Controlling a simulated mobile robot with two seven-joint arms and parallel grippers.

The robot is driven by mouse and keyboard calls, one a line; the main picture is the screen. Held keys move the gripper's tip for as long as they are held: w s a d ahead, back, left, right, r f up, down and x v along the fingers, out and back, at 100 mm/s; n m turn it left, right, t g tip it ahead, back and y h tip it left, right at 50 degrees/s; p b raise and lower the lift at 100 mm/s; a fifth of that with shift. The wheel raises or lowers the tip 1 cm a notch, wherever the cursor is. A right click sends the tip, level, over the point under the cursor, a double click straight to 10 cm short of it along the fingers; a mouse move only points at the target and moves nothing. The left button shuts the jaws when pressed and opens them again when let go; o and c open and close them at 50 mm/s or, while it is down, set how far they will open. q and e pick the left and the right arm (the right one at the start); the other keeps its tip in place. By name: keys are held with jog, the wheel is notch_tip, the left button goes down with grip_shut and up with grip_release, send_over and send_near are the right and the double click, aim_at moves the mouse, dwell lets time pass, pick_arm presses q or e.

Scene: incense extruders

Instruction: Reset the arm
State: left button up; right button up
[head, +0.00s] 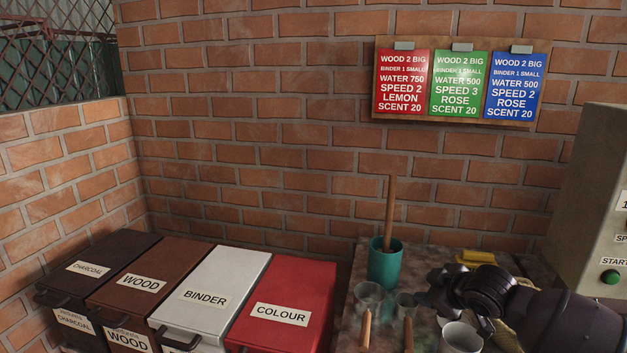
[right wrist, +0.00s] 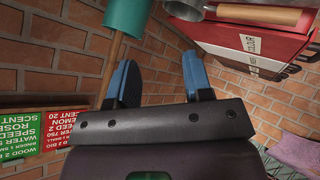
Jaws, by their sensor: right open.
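My right arm comes in from the lower right in the head view, its dark gripper (head: 446,296) bent over the cluttered worktop (head: 345,333). The right wrist view shows that gripper (right wrist: 158,75) with two blue fingers spread apart. Nothing is between the fingers. The teal pot (head: 384,264) with a wooden stick (head: 390,210) stands left of the gripper in the head view. My left gripper is not in view.
Charcoal, wood, binder (head: 207,297) and red colour (head: 282,312) bins stand at the left. Cups (head: 461,337) and wooden-handled tools (head: 366,330) crowd the worktop. A grey machine (head: 600,190) with a green button stands at the right. Recipe cards (head: 459,83) hang on the brick wall.

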jog(key=s+a+f+m+t+y, duration=0.2)
jog(key=s+a+f+t, duration=0.1)
jog(key=s+a+f, duration=0.4)
jog(key=s+d+f+m+h, duration=0.2)
jog(key=s+f, duration=0.3)
jog(key=s, duration=0.4)
jog(key=s+d+f+m+g+h, duration=0.1)
jog(key=s+d+f+m+h, duration=0.1)
jog(key=s+f, duration=0.4)
jog(key=s+d+f+m+g+h, duration=0.1)
jog(key=s+d+f+m, duration=0.3)
jog(key=s, duration=1)
jog(key=shift+d+f+h, duration=0.4)
jog(key=shift+d+f, duration=0.3)
jog(key=shift+f, duration=0.1)
